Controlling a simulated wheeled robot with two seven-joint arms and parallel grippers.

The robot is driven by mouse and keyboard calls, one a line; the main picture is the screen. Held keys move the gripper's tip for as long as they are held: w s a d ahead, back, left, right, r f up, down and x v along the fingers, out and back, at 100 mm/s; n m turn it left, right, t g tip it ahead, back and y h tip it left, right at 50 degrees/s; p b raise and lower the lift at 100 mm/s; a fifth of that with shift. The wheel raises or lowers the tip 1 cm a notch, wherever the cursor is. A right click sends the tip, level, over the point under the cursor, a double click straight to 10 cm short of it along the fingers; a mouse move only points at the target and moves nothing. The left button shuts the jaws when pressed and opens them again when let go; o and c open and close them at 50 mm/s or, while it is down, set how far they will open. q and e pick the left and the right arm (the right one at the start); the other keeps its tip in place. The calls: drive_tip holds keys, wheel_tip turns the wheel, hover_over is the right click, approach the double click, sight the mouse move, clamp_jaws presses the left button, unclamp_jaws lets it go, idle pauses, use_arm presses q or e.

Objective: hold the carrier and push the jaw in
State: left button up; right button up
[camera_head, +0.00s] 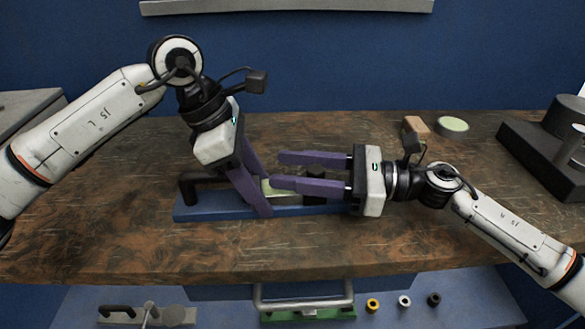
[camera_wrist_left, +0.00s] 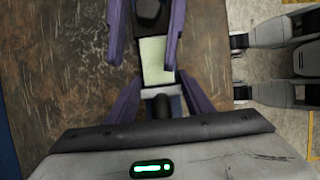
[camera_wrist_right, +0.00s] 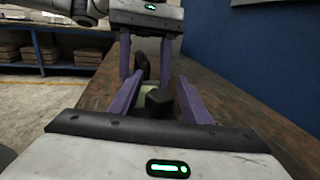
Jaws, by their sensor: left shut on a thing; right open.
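The pale green carrier (camera_head: 275,189) lies on a long blue base (camera_head: 190,214) on the table. My left gripper (camera_head: 264,197) reaches down from the upper left and is shut on the carrier, which also shows in the left wrist view (camera_wrist_left: 155,60). The dark jaw (camera_head: 315,186) is a blocky piece at the carrier's right. My right gripper (camera_head: 277,170) comes in from the right, open, its fingers along either side of the jaw. In the right wrist view the jaw (camera_wrist_right: 158,99) sits between the fingers without visible contact. The carrier's gripped sides are partly hidden.
A black handle (camera_head: 188,187) stands at the base's left end. A pale green disc (camera_head: 452,125) and a brown block (camera_head: 415,125) lie behind my right wrist. A dark machine (camera_head: 545,150) fills the right back. The front of the table is clear.

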use_arm(q)
drive_tip(key=shift+w+r, duration=0.1)
drive_tip(key=shift+r, duration=0.05)
use_arm(e)
drive_tip(key=v, duration=1.1)
drive_tip(key=shift+s+d, duration=0.1)
drive_tip(key=shift+d, duration=0.3)
use_arm(q)
drive_tip(key=o, duration=1.7)
drive_tip(key=shift+c, duration=0.2)
